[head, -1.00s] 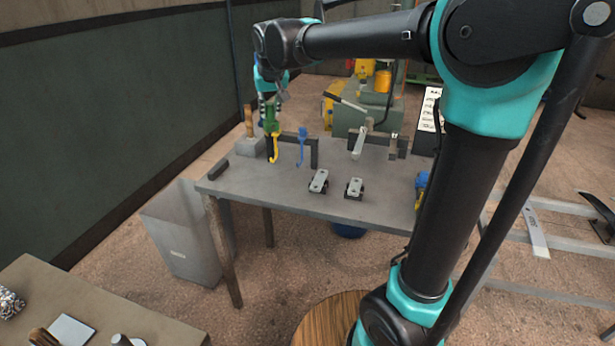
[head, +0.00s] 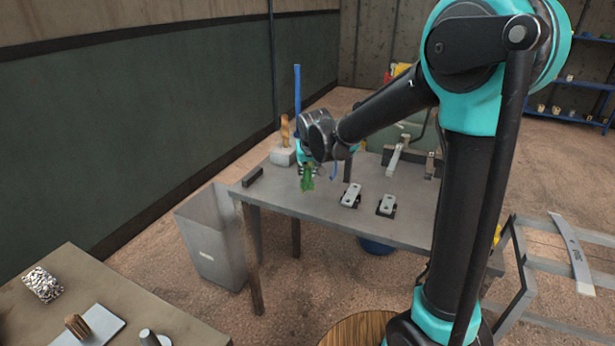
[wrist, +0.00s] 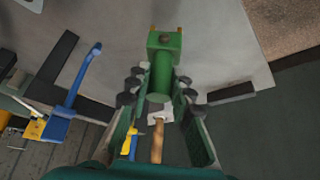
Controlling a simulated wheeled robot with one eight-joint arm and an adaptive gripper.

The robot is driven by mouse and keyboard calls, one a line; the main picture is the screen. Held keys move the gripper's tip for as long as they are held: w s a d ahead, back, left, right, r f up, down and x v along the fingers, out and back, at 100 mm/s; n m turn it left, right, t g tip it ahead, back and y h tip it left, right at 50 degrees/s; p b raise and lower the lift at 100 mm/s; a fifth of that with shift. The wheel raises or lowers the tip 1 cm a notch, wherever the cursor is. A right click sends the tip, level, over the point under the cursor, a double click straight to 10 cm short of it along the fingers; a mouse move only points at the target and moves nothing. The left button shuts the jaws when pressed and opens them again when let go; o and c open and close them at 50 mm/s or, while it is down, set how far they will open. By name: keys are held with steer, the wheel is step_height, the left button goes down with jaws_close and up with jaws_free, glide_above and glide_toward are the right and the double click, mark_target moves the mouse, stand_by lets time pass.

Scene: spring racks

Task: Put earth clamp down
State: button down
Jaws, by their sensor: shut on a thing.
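The earth clamp, a green blocky piece (head: 308,178), is between the fingers of my gripper (head: 306,168) above the left part of the grey table (head: 325,202). In the wrist view the clamp (wrist: 163,62) fills the space between the fingers (wrist: 160,100), with the bare tabletop behind it. My gripper is shut on it. Whether the clamp touches the tabletop I cannot tell.
A dark bar (head: 253,178) lies at the table's left edge. A block with a wooden handle (head: 284,154) stands behind it. Blue (wrist: 82,78) and yellow (wrist: 131,142) tools hang near a dark rack (wrist: 52,70). Two grey-topped pieces (head: 351,195) sit to the right.

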steer(key=shift+f, duration=0.95)
steer(key=c, duration=1.3)
jaws_free()
steer(key=shift+f, duration=0.1)
steer(key=shift+c, duration=0.2)
steer(key=v, duration=1.2)
steer(key=shift+m+g+h, duration=0.4)
steer(key=shift+m+h, duration=0.1)
steer(key=shift+m, duration=0.4)
steer(key=s+d+f, duration=0.3)
steer(key=d, duration=0.2)
steer(key=s+d+f, duration=0.3)
steer(key=d, duration=0.3)
steer(key=s+d+f, duration=0.3)
steer(key=d, duration=0.3)
steer(key=shift+s+f, duration=0.1)
steer(key=shift+f, duration=0.15)
steer(key=s+d+f+m, duration=0.1)
steer(key=s+d+f, duration=0.7)
steer(key=s, duration=0.3)
steer(key=shift+s+g, duration=0.4)
